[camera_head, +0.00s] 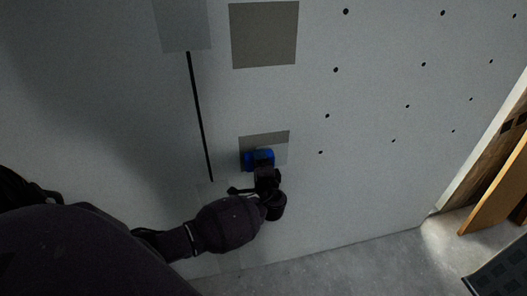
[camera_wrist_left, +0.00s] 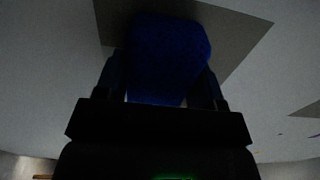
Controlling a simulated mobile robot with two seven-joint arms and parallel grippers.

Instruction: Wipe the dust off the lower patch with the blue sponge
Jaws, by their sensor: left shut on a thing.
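The lower patch (camera_head: 265,136) is on the pale wall panel, with a brownish-grey dusty strip along its top. The part right of the sponge is a lighter grey, close to the panel's color. The blue sponge (camera_head: 258,155) lies over the patch's lower left part. My left gripper (camera_head: 265,172) is shut on the sponge, just below it in the picture. In the left wrist view the sponge (camera_wrist_left: 165,60) sits between the dark fingers, in front of a darker patch area (camera_wrist_left: 235,35). Whether the sponge presses on the panel is hard to tell. My right gripper is not in view.
An upper brownish-grey patch (camera_head: 264,35) is higher on the panel, with a lighter grey square (camera_head: 182,24) to its left. A thin black line (camera_head: 199,115) runs down from that square. Several small dark holes dot the right side. Grey floor (camera_head: 350,265) lies below.

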